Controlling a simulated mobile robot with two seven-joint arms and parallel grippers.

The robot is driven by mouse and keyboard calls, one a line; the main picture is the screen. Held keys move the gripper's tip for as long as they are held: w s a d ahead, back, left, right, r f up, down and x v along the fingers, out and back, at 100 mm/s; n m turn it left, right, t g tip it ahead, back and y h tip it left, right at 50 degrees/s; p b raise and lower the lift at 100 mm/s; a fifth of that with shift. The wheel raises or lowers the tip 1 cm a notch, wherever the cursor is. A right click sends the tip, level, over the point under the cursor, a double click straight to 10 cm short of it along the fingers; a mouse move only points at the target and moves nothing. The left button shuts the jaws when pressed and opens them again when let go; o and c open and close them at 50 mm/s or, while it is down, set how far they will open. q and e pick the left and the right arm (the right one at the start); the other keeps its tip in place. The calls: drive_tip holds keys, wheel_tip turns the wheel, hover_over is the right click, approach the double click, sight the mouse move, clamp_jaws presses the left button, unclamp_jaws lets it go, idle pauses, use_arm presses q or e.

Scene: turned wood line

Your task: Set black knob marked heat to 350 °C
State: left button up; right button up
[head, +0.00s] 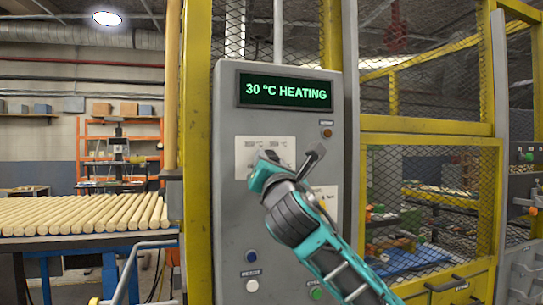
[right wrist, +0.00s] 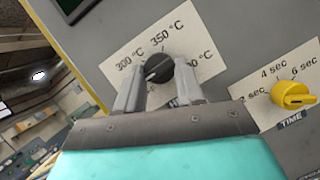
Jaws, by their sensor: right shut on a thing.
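The black knob (right wrist: 160,67) sits on a white scale plate (right wrist: 128,60) in the right wrist view. The plate reads 300 °C and 350 °C, and a third mark is partly hidden by a finger. A white mark on the knob's face lies toward its lower left, on the 300 °C side rather than at 350 °C. My right gripper (right wrist: 161,82) is shut on the knob, with one finger on each side. In the head view the right gripper (head: 290,163) covers the knob on the grey control panel (head: 229,200). My left gripper is not in view.
A display (head: 286,92) above reads "30 °C HEATING". A yellow TIME knob (right wrist: 292,94) sits right of the black knob in the wrist view. Blue (head: 250,256), white (head: 252,285) and green (head: 316,293) buttons are lower on the panel. Yellow mesh frames (head: 428,125) stand to the right.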

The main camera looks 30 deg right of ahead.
drive_tip(key=m+g+p, duration=0.1)
drive_tip(key=m+g, duration=0.1)
drive_tip(key=m, duration=0.6)
drive_tip(key=r+m+g+y+p, duration=0.1)
drive_tip(key=m+g, duration=0.2)
drive_tip(key=m, duration=0.5)
drive_tip(key=r+m+g+p, duration=0.1)
drive_tip(key=m+g+p, duration=0.1)
drive_tip(key=m, duration=0.5)
drive_tip(key=shift+a+m+g+y, duration=0.2)
drive_tip(key=shift+m+g+y, duration=0.1)
drive_tip(key=shift+m+y, duration=0.1)
drive_tip(key=shift+d+m+y, duration=0.15)
drive_tip(key=shift+m+y, duration=0.55)
drive_tip(key=shift+m, duration=0.2)
drive_tip(key=o, duration=1)
drive_tip(key=shift+o, duration=0.2)
